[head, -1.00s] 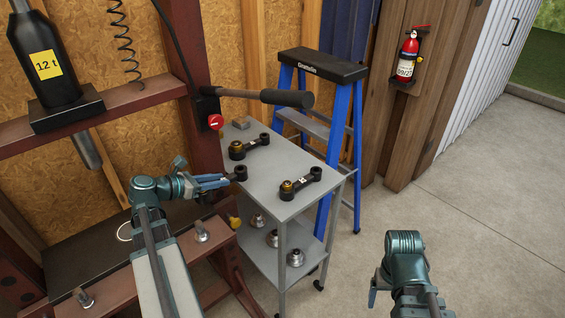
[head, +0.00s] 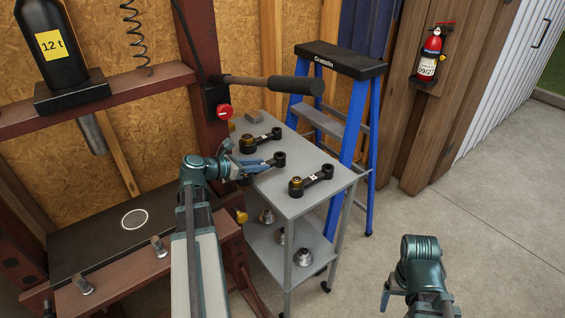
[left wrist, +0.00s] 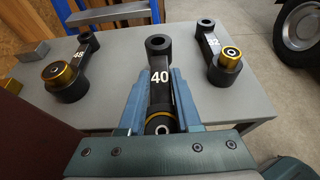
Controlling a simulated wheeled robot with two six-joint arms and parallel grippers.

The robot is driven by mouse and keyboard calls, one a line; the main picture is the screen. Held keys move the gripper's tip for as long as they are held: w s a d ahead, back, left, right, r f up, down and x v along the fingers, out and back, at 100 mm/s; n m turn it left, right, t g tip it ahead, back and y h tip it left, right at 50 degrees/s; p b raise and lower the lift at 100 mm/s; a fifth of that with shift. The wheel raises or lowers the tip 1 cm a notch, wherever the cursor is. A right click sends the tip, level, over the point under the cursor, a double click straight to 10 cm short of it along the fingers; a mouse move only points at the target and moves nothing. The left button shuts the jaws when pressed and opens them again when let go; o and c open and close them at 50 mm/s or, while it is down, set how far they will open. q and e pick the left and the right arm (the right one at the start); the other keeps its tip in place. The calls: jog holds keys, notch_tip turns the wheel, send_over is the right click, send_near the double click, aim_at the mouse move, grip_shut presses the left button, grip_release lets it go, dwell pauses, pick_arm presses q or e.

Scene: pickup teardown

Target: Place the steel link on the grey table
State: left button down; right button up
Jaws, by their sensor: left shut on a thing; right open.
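My left gripper (head: 258,167) is shut on a dark steel link (head: 279,159) marked 40. In the left wrist view the link (left wrist: 158,75) lies lengthwise between the fingers, its plain eye pointing away and its gold-bushed end close to the palm. It is over the grey table (head: 300,158); I cannot tell whether it touches the top. Two similar links lie on the table: one marked 48 (left wrist: 80,66) on the left, and another (left wrist: 218,52) on the right, its number hard to read. My right gripper (head: 386,298) is open and empty, low over the floor.
A small grey block (head: 255,116) lies at the table's back corner. Metal parts (head: 304,257) stand on the lower shelf. A blue stepladder (head: 362,130) stands right behind the table. The red press frame (head: 205,120) and its handle (head: 295,88) are at the left and back.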

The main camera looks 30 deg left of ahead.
aim_at(281, 154)
pick_arm(q)
jog(key=w+d, duration=0.1)
jog(key=w, duration=0.1)
jog(key=w+d, duration=0.1)
jog(key=w, duration=0.2)
jog(key=w+d, duration=0.1)
jog(key=w, duration=0.1)
jog(key=shift+w, duration=0.3)
jog(key=shift+w, duration=0.1)
jog(key=shift+w+d, duration=0.15)
jog(key=shift+w, duration=0.05)
jog(key=f+b, duration=0.3)
jog(key=shift+w+d+f+b, duration=0.15)
jog(key=shift+w+f+b, duration=0.15)
jog(key=shift+b, duration=0.1)
jog(key=shift+r, duration=0.1)
jog(key=c, duration=1.1)
grip_release()
jog(key=shift+f, duration=0.2)
jog(key=o, duration=0.5)
